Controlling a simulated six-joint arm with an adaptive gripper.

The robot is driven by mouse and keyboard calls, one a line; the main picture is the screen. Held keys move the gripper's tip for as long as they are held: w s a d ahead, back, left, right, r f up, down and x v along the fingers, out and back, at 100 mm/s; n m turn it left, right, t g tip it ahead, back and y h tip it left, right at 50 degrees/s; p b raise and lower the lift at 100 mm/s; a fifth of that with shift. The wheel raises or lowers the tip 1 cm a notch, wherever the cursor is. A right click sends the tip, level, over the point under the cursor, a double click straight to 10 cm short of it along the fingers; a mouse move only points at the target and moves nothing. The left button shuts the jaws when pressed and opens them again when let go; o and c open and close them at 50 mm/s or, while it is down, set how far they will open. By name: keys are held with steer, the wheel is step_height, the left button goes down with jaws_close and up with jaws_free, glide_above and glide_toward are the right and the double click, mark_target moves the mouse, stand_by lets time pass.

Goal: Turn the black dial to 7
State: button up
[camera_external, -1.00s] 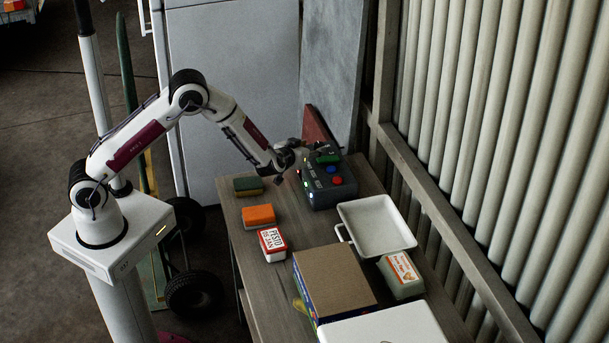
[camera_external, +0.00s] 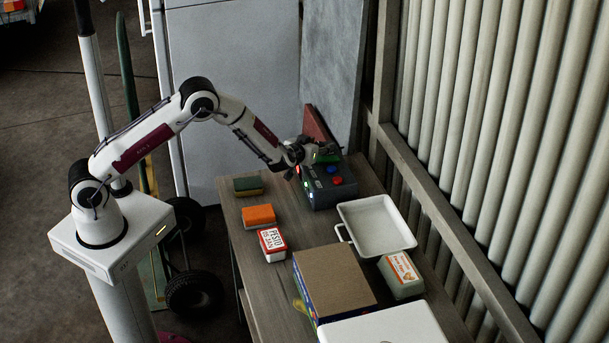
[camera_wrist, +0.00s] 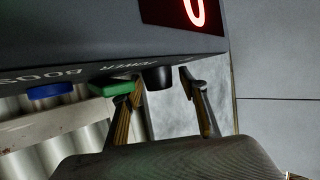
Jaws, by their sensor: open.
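The grey control box (camera_external: 322,196) stands at the far end of the bench, with lit indicators, a blue button and a red button on top. In the wrist view the black dial (camera_wrist: 158,79) sticks out from the box's panel (camera_wrist: 70,40), near the label "POWER". A red digit that looks like 0 shows on the black display (camera_wrist: 187,12), partly cut off by the frame. My gripper (camera_wrist: 161,82) is open, with one finger on each side of the dial; I cannot tell whether either touches it. In the external view my gripper (camera_external: 322,155) hides the dial.
A green button (camera_wrist: 96,88) sits close beside one finger, and a blue button (camera_wrist: 51,91) is farther left. A corrugated wall (camera_external: 500,110) is at right.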

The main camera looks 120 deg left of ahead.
steer(key=c, duration=1.1)
steer(key=shift+m+t, duration=0.5)
steer(key=shift+t, duration=0.1)
steer(key=o, duration=1.1)
steer(key=shift+d+r, duration=0.1)
steer(key=shift+d, duration=0.05)
steer(key=v, duration=1.1)
steer(key=shift+d, duration=0.3)
steer(key=shift+r, duration=0.1)
